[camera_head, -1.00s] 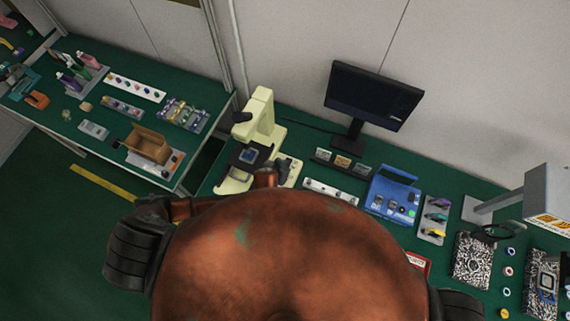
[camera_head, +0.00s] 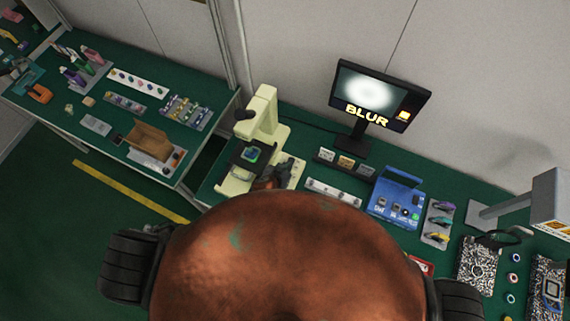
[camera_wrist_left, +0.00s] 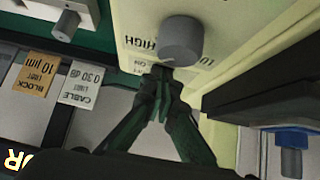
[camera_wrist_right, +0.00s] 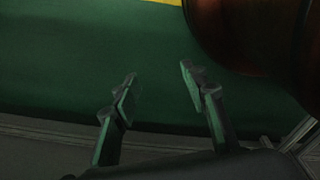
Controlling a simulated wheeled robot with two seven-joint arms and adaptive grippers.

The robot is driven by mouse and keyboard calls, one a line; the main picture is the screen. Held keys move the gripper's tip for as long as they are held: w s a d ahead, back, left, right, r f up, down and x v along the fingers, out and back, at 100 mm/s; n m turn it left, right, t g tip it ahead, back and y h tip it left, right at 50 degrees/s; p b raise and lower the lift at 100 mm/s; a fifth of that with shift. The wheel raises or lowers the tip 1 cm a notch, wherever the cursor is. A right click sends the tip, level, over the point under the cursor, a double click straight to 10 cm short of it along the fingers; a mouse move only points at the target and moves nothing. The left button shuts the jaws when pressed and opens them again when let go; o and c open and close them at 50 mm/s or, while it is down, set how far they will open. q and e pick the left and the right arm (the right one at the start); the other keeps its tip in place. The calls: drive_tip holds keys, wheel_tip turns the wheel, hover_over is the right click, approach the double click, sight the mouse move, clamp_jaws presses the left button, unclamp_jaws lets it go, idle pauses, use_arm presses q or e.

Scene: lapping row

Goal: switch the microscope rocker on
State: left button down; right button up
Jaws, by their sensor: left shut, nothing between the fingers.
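The cream microscope (camera_head: 262,112) stands on the green bench, with a dark stage and a glowing sample on it. In the left wrist view its panel (camera_wrist_left: 225,20) carries a grey round knob (camera_wrist_left: 182,42) and printed words, including HIGH and ON. My left gripper (camera_wrist_left: 163,72) is shut and empty, its fingertips at the panel just under the knob, near the ON print. The rocker is hidden behind the fingertips; I cannot tell whether they touch it. The left gripper also shows at the microscope's base (camera_head: 280,172). My right gripper (camera_wrist_right: 158,76) is open and empty, above the green floor.
A blue instrument box (camera_head: 397,200) and a white knob strip (camera_head: 333,192) stand to the right. My own body covers the front of the bench.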

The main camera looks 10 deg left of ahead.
use_arm(q)
drive_tip(key=shift+r+p, duration=0.55)
drive_tip(key=shift+r, duration=0.05)
drive_tip(key=shift+r+p, duration=0.25)
drive_tip(key=shift+p, duration=0.05)
drive_tip(key=v, duration=1.2)
use_arm(e)
drive_tip(key=shift+s+r, duration=0.7)
drive_tip(key=shift+r, duration=0.15)
use_arm(q)
drive_tip(key=shift+s+f, duration=0.1)
